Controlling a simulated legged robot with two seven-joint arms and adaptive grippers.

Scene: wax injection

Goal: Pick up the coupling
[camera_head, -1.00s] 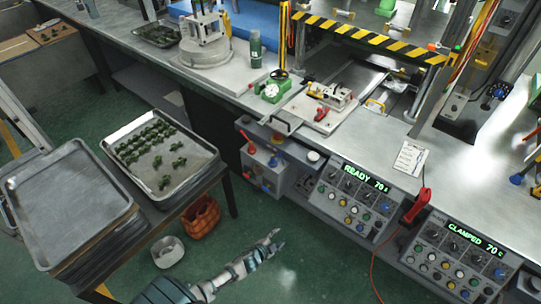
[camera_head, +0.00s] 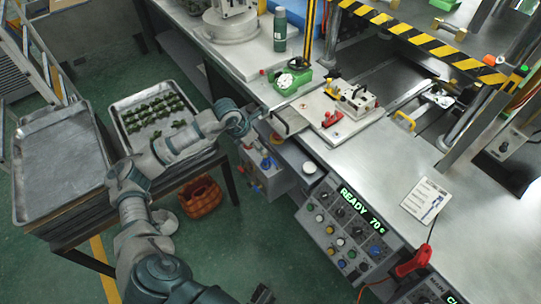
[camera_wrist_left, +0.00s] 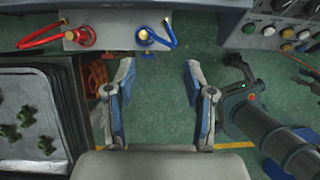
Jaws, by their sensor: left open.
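Several small dark green branched parts lie in rows on a metal tray (camera_head: 205,148) at the left in the head view. Some of these green parts (camera_wrist_left: 45,145) also show at the left edge of the left wrist view. I cannot tell which piece is the coupling. My left gripper (camera_head: 240,122) is between the tray and the bench edge. In the left wrist view my left gripper (camera_wrist_left: 160,75) is open, its two fingers apart, with only green floor between them. My right gripper (camera_wrist_left: 238,68) shows at the right of that view; its jaws are unclear.
A control panel (camera_head: 340,230) reads READY 70. An empty tray (camera_head: 60,165) tops a stack at far left. An orange basket (camera_head: 200,196) is below.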

